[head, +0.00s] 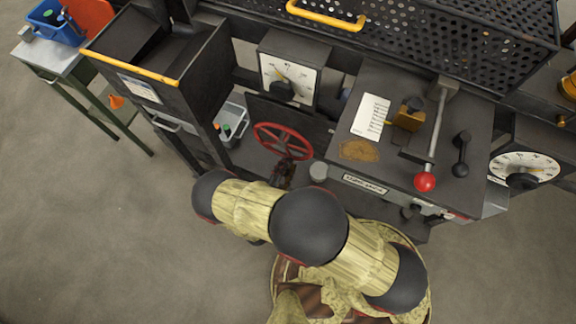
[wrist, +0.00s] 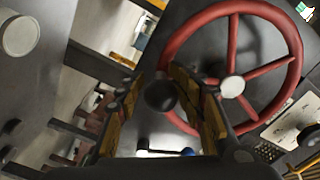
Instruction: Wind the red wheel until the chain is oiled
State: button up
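The red wheel (head: 284,141) is mounted on the front of the dark machine in the head view, with spokes and a pale hub. In the wrist view the red wheel (wrist: 233,45) fills the upper right. A black round knob (wrist: 160,96) shows at the wheel's lower left rim. My gripper (wrist: 155,72) has its fingers apart on either side of this knob; I cannot tell whether they touch it. In the head view my gripper (head: 284,172) is at the lower edge of the wheel, partly hidden by my arm. I cannot make out the chain.
Right of the wheel is a panel with a paper note (head: 371,115) and a red-knobbed lever (head: 425,181). A dial (head: 289,75) is above the wheel. A grey tray (head: 233,121) with bottles is left of it.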

jog(key=shift+o, duration=0.2)
jog(key=shift+a, duration=0.1)
jog(key=v, duration=0.7)
jog(key=shift+s, duration=0.25)
dwell(1.2)
